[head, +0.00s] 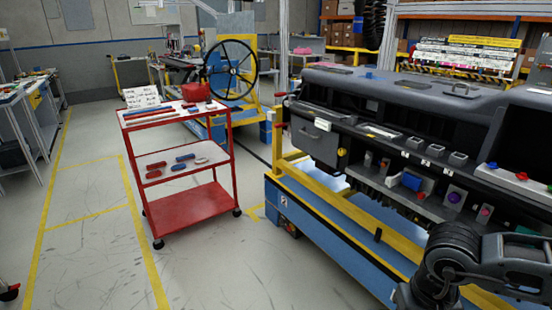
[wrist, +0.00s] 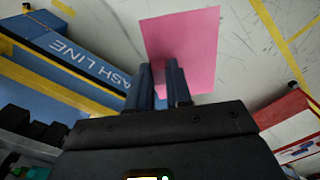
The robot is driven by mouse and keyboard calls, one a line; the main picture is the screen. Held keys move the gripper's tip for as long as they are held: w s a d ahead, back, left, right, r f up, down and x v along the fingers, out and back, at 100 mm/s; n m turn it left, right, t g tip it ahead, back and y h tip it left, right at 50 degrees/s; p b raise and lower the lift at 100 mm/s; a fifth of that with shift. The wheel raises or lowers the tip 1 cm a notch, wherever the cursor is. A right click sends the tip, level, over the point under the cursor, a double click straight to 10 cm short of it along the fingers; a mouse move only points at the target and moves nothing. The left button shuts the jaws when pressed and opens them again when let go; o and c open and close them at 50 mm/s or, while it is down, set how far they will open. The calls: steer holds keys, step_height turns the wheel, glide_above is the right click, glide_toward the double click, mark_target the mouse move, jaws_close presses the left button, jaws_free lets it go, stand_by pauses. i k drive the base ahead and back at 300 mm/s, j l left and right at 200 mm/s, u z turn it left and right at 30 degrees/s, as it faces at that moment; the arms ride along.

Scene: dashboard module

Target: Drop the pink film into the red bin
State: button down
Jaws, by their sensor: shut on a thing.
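The pink film (wrist: 186,45) is a flat square sheet in the wrist view, held between the two dark fingers of my gripper (wrist: 160,68). My gripper is shut on it, and most of the sheet extends beyond the fingertips over the floor. In the head view my arm is at the lower right, with the gripper and film out of frame. A small red box (head: 195,92), which looks like the red bin, stands at the back of the red cart's top shelf. Its inside cannot be made out.
The red three-tier cart (head: 190,208) stands on open floor, with tools on its upper shelves. It partly shows at the wrist view's right edge (wrist: 285,118). A dashboard module (head: 400,100) on a blue and yellow stand (head: 330,230) fills the right. Floor left of the cart is clear.

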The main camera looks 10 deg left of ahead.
mark_target(198, 101)
steer(key=i+l+u, duration=0.2)
steer(key=u, duration=0.2)
steer(key=i+l+u, duration=0.15)
steer(key=u, duration=0.2)
steer(key=i+l+u, duration=0.15)
steer(key=l+u, duration=0.25)
